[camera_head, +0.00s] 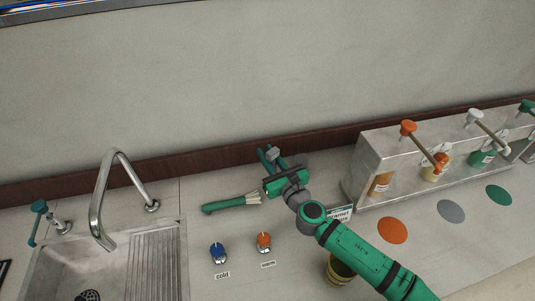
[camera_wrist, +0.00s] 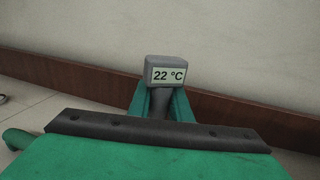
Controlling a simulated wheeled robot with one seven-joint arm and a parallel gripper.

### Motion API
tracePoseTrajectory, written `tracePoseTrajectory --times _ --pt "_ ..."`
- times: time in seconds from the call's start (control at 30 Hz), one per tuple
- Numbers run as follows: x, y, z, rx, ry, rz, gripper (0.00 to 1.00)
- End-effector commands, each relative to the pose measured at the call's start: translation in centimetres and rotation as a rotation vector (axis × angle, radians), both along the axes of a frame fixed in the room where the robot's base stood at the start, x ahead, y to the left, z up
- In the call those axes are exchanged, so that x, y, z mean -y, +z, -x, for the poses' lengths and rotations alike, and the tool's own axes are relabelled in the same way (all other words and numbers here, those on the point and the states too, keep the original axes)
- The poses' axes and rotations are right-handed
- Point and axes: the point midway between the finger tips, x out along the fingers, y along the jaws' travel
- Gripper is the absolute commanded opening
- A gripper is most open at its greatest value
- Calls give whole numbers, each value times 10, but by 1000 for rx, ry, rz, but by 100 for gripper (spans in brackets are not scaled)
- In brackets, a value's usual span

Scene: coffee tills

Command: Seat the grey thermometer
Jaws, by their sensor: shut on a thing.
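The grey thermometer (camera_wrist: 166,72) has a boxy head with a display reading 22 °C. In the wrist view it stands between my green fingers, its display facing the camera. In the head view its grey head (camera_head: 273,153) shows at the fingertips, near the back wall. My gripper (camera_head: 270,157) is shut on it. The thermometer's lower end is hidden, so I cannot tell whether it touches anything. A blue-topped piece (camera_head: 217,250) stands behind a "cold" label (camera_head: 222,275). An orange-topped piece (camera_head: 264,240) stands behind another label (camera_head: 268,265), too small to read surely.
A green-handled brush (camera_head: 225,205) lies left of my gripper. The sink (camera_head: 150,255) and tap (camera_head: 100,205) are further left. A metal pump stand (camera_head: 365,165) is at right, with orange (camera_head: 392,230), grey (camera_head: 451,211) and green (camera_head: 498,195) discs before it. A cup (camera_head: 333,275) sits beside my arm.

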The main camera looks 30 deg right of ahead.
Motion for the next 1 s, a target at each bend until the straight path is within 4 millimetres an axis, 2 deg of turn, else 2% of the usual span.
tracePoseTrajectory --times 0.03,0.37,1.0 --pt "-3 -10 0 -12 1 -10 0" --pt "-2 -10 0 -13 0 -10 0" --pt "-2 22 0 -7 1 -4 0"
